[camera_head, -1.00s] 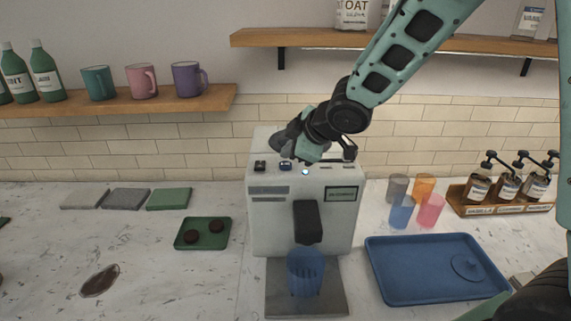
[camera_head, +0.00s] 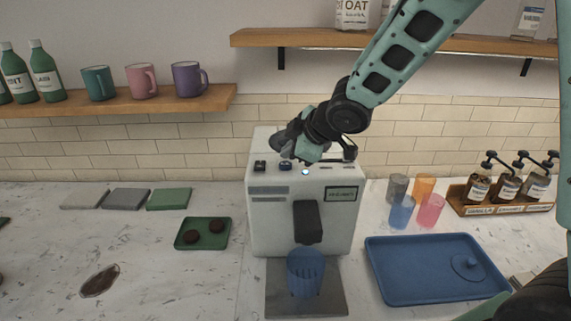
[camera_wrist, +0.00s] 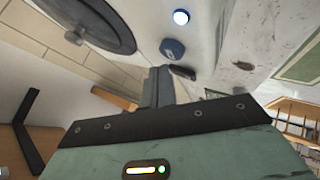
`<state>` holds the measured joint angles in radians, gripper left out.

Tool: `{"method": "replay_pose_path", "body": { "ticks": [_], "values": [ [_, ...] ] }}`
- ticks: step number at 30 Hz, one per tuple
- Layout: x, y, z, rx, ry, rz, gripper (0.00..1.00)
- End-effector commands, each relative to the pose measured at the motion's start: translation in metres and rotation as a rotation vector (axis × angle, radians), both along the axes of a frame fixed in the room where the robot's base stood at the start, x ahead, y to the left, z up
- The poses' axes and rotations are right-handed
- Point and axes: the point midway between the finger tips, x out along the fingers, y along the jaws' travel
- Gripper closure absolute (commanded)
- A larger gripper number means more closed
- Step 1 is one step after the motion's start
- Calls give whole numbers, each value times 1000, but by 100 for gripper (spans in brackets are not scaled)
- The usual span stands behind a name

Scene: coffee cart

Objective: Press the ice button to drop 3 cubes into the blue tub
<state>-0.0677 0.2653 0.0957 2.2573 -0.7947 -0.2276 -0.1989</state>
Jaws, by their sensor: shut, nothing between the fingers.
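The white dispensing machine (camera_head: 265,225) stands on the counter. Its top carries a black button (camera_head: 259,166), a blue button (camera_head: 285,166) and a small lit white light (camera_head: 305,172). In the wrist view the blue button (camera_wrist: 172,48) and the light (camera_wrist: 181,17) lie beyond my fingers. My gripper (camera_wrist: 158,72) is shut and empty; in the head view it is just above the machine's top, close behind the blue button. Whether the fingertips touch anything is unclear. The translucent blue tub (camera_head: 306,276) stands upright under the black spout (camera_head: 307,222); its contents are hard to make out.
A blue tray (camera_head: 390,290) lies right of the machine, with colored cups (camera_head: 401,212) and a pump-bottle rack (camera_head: 462,205) behind it. Mugs stand on the left shelf (camera_head: 150,104). A brown spill (camera_head: 100,281) marks the front-left counter.

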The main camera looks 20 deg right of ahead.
Motion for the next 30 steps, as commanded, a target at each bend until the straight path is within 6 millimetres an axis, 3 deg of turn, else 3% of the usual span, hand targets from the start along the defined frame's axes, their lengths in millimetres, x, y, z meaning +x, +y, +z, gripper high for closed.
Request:
{"method": "replay_pose_path", "body": {
  "ticks": [30],
  "values": [
    [0,0,-12,0,0,0,100]
  ]
}}
